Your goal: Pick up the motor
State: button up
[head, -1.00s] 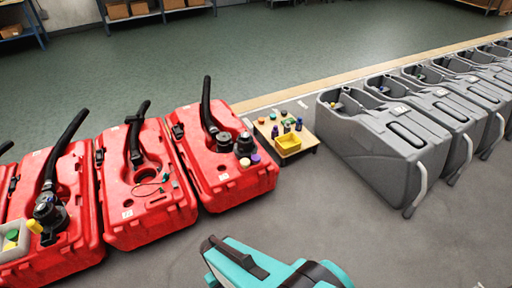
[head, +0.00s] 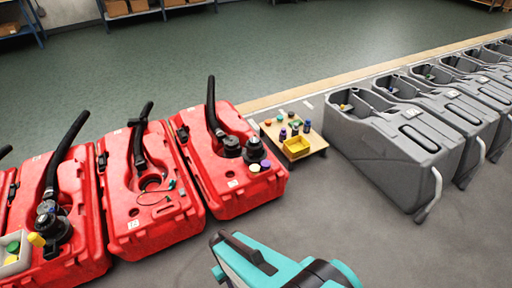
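One black motor (head: 50,222) sits on the left red tank (head: 80,258). Two black round units, a left one (head: 231,146) and a right one (head: 254,150), sit side by side on the right red tank (head: 232,197). The middle red tank (head: 158,235) has an open round hole and thin wires, with no motor on it. A teal and black part of my own arm shows at the bottom centre, apart from the tanks. My gripper's fingers are not in view.
A small wooden table (head: 318,142) with a yellow bin (head: 296,148) and small bottles stands between the red tanks and a row of grey tanks (head: 395,150). A light bin (head: 12,262) with coloured items is at the left edge. Floor in front is clear.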

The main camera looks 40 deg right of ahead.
aim_at(254, 152)
jog(key=z, duration=0.1)
jog(key=i, duration=1.25)
jog(key=u, duration=0.5)
